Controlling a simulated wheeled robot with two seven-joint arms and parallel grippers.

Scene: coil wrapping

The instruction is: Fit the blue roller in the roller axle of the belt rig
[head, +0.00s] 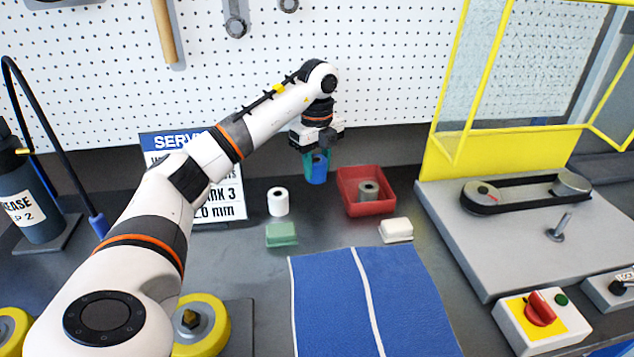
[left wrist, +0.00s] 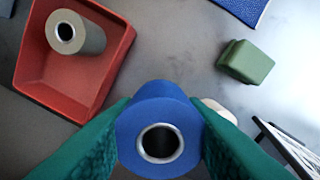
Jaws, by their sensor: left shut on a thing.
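The blue roller (head: 317,172) is between the fingers of my left gripper (head: 316,160), over the dark bench between a white roller and a red tray. In the left wrist view, the green fingers press on both sides of the blue roller (left wrist: 158,108), and its metal-lined bore faces the camera. I cannot tell how far it is from the bench top. The belt rig (head: 470,255) is a grey plate at the right with a black belt around two pulleys. A bare upright post, the roller axle (head: 560,228), stands in front of the belt. My right gripper is not in view.
The red tray (head: 367,208) holds a grey-brown roller (head: 368,190). The white roller (head: 278,201), a green block (head: 281,234) and a white block (head: 396,230) stand nearby. A blue mat (head: 325,300) lies in front. A yellow guard frame (head: 480,150) rises behind the rig.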

